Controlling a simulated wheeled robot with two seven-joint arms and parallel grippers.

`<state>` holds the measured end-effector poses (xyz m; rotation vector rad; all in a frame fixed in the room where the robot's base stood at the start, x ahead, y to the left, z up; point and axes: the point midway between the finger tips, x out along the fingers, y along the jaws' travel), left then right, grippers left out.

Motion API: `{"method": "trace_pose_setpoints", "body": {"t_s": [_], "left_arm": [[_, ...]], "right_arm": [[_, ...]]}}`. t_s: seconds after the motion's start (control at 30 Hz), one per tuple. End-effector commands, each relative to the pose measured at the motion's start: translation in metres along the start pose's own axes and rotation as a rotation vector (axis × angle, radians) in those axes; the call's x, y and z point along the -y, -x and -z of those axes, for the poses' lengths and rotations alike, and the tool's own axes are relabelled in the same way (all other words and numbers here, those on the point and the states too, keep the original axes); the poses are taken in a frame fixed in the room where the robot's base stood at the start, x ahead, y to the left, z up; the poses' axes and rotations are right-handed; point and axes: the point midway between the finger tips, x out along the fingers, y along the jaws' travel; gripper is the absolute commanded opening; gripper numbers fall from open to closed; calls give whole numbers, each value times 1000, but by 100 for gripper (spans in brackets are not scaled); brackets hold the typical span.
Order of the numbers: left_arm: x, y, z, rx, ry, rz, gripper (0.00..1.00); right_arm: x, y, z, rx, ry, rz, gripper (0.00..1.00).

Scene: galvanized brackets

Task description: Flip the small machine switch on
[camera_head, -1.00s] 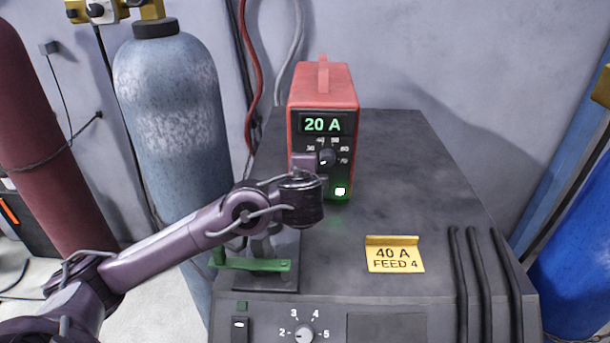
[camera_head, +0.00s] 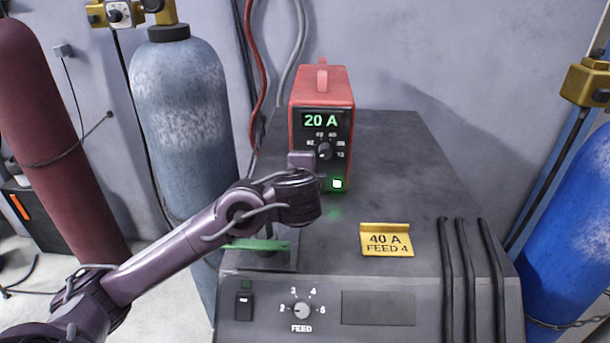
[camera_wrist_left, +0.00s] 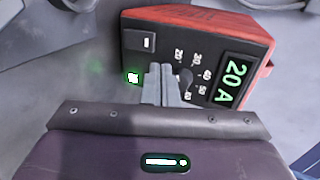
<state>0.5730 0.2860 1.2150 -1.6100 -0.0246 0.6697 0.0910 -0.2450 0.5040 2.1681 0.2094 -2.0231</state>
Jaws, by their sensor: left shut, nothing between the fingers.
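The small machine (camera_head: 322,88) is a red box with a black front, standing on the large grey machine. Its display reads 20 A, and its green lamp (camera_head: 337,184) is lit. The wrist view shows its front turned on its side, with the black switch (camera_wrist_left: 147,42) marked by a white bar, the knob (camera_wrist_left: 185,80) and the lit lamp (camera_wrist_left: 133,77). My left gripper (camera_wrist_left: 160,72) is shut and empty, its fingertips before the panel between lamp and knob; contact cannot be told. In the head view my wrist hides the switch. My right gripper is out of view.
The large machine (camera_head: 400,180) has its own switch (camera_head: 244,305), a FEED knob (camera_head: 302,310) and a yellow sign (camera_head: 387,240). Gas cylinders stand left (camera_head: 185,110) and right (camera_head: 575,240).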

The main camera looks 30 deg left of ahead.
Motion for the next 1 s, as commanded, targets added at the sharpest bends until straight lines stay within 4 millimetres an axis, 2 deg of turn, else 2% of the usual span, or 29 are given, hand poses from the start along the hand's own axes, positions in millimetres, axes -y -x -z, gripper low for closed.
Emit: {"method": "trace_pose_setpoints", "body": {"t_s": [0.27, 0.43, 0.67, 1.0], "left_arm": [[12, 44, 1, -5, 3, -1, 0], [18, 63, 1, -2, 2, 0, 0], [19, 69, 0, 1, 0, -1, 0], [19, 68, 0, 0, 0, -1, 0]], "right_arm": [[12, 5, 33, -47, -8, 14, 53], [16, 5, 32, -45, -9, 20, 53], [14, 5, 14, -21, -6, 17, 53], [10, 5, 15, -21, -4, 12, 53]]}}
